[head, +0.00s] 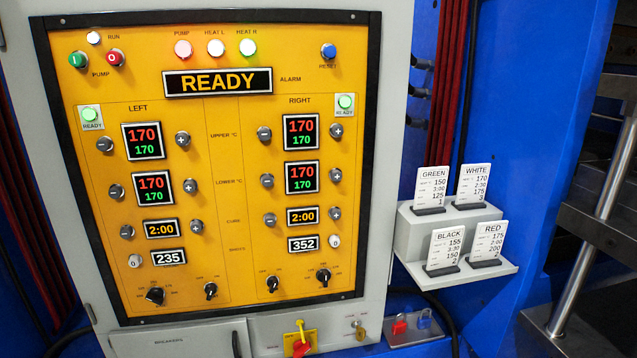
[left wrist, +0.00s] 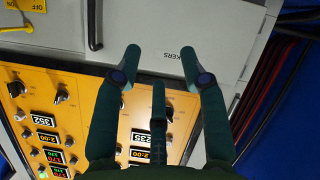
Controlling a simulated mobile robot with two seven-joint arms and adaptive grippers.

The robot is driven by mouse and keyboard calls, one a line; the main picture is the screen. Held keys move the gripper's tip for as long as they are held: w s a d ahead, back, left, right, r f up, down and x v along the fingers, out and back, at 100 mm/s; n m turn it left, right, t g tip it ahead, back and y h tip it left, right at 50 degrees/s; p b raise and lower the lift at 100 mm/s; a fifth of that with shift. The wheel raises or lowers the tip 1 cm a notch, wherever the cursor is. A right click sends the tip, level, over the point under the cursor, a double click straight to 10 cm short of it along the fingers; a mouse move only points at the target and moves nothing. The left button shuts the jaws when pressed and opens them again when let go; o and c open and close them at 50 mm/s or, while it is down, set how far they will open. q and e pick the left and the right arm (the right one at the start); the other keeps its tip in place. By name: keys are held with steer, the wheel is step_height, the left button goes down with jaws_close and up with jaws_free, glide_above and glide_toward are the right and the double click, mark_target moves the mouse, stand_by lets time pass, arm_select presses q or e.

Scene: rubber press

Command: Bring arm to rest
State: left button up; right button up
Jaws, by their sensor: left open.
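My left gripper (left wrist: 159,64) shows in the left wrist view with its dark green fingers spread apart and nothing between them. It is in front of the control cabinet, over the grey breakers door (left wrist: 145,38) and the lower edge of the yellow panel (left wrist: 85,105), which appear upside down there. One finger covers part of the breakers label. I cannot tell whether the fingers touch the cabinet. No arm or gripper shows in the head view. My right gripper is in neither view.
The yellow control panel (head: 222,130) has knobs, switches and a display (head: 218,82) reading READY. At right, a grey holder (head: 408,232) carries several recipe cards. Red and blue padlocks (head: 398,327) and a metal rail (head: 590,240) are nearby.

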arm_select(q)
steer(key=s+d+f+m+g+h, duration=0.1)
steer(key=s+d+f+m+g, duration=0.25)
steer(key=s+f, duration=0.8)
steer(key=s+d+f+m+g+h, duration=0.1)
steer(key=s+d+f+m+g, duration=0.3)
steer(key=s+f, duration=0.7)
steer(key=s+d+f+m+g, duration=0.1)
steer(key=s+f+m+g, duration=0.1)
steer(key=s+f, duration=0.4)
steer(key=s+d+f+m+g, duration=0.1)
steer(key=s+f, duration=0.5)
steer(key=s, duration=0.9)
steer(key=shift+d+m+g, duration=0.35)
steer(key=shift+m+g, duration=0.4)
steer(key=shift+g, duration=0.4)
steer(key=shift+s, duration=0.15)
